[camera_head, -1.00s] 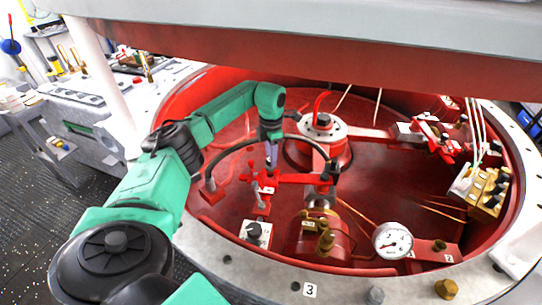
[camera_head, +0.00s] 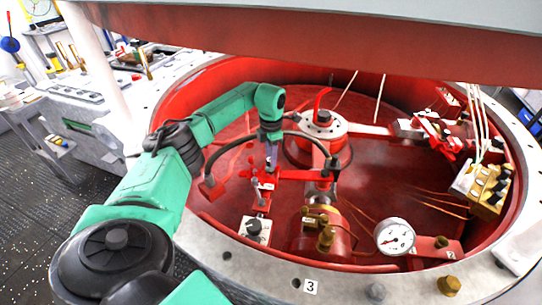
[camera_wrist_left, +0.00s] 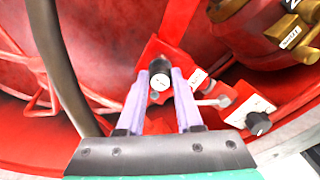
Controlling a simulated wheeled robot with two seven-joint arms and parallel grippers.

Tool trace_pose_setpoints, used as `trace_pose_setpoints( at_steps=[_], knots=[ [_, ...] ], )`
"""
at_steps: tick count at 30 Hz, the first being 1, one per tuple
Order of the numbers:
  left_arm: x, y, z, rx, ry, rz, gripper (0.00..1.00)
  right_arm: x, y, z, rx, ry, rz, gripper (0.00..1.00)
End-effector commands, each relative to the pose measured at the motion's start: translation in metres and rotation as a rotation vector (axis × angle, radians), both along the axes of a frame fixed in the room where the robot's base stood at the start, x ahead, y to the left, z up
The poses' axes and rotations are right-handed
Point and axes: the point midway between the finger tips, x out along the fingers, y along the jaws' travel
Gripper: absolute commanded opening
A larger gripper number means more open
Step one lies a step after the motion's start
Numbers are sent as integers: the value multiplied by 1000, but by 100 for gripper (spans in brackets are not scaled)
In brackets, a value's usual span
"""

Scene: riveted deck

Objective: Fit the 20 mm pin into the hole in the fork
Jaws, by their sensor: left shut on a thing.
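My left gripper (camera_head: 271,158) reaches down into the red well, over a red bracket (camera_head: 265,185) that looks like the fork. In the left wrist view its two pale purple fingers (camera_wrist_left: 163,78) are shut on a small dark pin with a round white end face (camera_wrist_left: 160,82). The pin points toward the red bracket, which also shows in the wrist view (camera_wrist_left: 170,52). I cannot tell whether the pin's tip touches the fork or is in the hole, which is hidden. My right gripper is not in view.
A black curved hose (camera_head: 225,150) arches close around the gripper. A white-labelled block with a black knob (camera_head: 256,232), a brass fitting (camera_head: 326,238) and a pressure gauge (camera_head: 395,237) stand nearby. The well's pale riveted rim (camera_head: 205,258) runs in front.

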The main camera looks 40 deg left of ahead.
Motion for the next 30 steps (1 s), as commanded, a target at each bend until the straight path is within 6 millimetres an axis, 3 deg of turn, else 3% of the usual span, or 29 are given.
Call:
trace_pose_setpoints(
  at_steps=[30],
  knots=[
    [0, 0, -11, 0, 0, 0, 0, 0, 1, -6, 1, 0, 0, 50]
  ],
)
